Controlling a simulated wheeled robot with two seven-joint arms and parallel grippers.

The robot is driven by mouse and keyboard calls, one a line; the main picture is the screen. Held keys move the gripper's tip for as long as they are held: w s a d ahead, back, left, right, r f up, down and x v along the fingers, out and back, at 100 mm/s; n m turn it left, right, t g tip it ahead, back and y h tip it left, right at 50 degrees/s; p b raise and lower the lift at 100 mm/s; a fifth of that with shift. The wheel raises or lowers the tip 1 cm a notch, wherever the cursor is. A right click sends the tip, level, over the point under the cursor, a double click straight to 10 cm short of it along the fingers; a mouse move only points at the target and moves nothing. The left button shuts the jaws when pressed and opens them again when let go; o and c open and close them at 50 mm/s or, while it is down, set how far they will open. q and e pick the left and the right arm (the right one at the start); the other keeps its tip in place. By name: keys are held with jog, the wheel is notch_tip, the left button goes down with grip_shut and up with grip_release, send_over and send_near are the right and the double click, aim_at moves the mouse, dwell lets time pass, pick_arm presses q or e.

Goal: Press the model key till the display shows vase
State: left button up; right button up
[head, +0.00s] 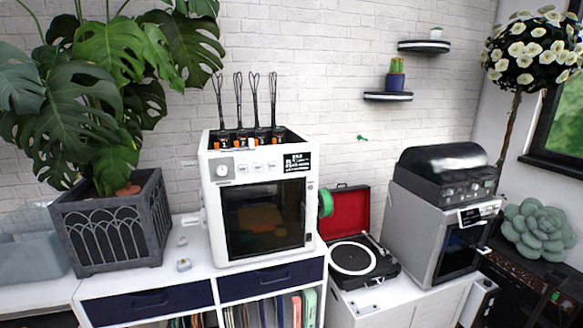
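A white 3D printer (209,194) stands on a white cabinet, with a dark front window. Its top front panel carries a round dial (223,170) at the left, a row of small pale keys (257,167) in the middle and a small black display (297,161) at the right. The display has white text, too small to read. I cannot tell which key is the model key. Neither of my grippers is in view.
A large potted plant (108,225) stands left of the printer. A record player (352,258) with a red-lined lid and a grey machine (412,225) with a black top stand to its right. Small objects (184,264) lie on the cabinet top. Blue drawers (150,301) are shut.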

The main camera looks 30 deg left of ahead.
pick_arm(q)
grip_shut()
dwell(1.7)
